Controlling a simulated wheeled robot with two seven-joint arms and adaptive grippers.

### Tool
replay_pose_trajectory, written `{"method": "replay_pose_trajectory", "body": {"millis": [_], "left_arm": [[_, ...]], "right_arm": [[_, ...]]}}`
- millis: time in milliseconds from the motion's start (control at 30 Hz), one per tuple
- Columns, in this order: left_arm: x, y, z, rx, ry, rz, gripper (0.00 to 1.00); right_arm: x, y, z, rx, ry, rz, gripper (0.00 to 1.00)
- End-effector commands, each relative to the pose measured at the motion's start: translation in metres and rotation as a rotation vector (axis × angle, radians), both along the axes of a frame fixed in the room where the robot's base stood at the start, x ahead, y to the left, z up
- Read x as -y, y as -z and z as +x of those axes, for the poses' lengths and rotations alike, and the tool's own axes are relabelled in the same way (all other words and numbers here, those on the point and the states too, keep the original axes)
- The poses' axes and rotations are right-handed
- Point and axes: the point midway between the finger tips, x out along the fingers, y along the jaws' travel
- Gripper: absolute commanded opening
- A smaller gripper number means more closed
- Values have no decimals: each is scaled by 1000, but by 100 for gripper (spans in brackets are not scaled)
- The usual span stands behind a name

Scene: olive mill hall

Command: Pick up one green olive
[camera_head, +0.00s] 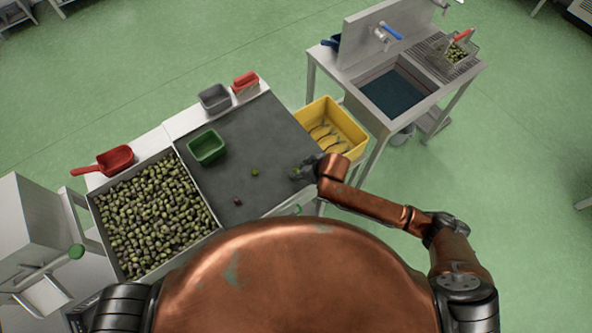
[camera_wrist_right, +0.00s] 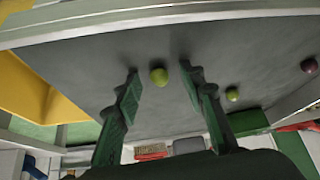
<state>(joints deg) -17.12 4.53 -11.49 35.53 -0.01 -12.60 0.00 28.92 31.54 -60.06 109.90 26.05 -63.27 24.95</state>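My right gripper (camera_head: 300,171) is low over the right part of the dark grey sorting surface (camera_head: 265,125). In the wrist view the right gripper (camera_wrist_right: 159,71) is open, its two dark green fingers apart. A green olive (camera_wrist_right: 158,76) shows between the fingertips, with visible gaps on both sides. In the head view this olive (camera_head: 295,171) is partly hidden by the gripper. A second green olive (camera_head: 255,171) lies further left; it also shows in the wrist view (camera_wrist_right: 232,93). A dark purple olive (camera_head: 237,201) lies nearer the front edge. My left gripper is not in view.
A bin full of olives (camera_head: 110,243) is at the left with a red scoop (camera_head: 116,159). A green tub (camera_head: 207,146) stands on the surface. A yellow crate (camera_head: 349,125) is at its right. Grey (camera_head: 214,97) and red (camera_head: 245,82) containers line the back. A sink (camera_head: 395,92) stands beyond.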

Motion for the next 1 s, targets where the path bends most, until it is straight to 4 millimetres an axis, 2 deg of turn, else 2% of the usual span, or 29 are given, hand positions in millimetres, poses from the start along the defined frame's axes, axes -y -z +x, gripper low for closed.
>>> {"method": "replay_pose_trajectory", "body": {"millis": [100,533,1000], "left_arm": [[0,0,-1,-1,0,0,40],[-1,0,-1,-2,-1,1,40],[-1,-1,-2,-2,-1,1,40]], "right_arm": [[0,-1,0,0,0,0,37],[0,-1,0,0,0,0,8],[0,-7,0,1,0,1,8]]}}
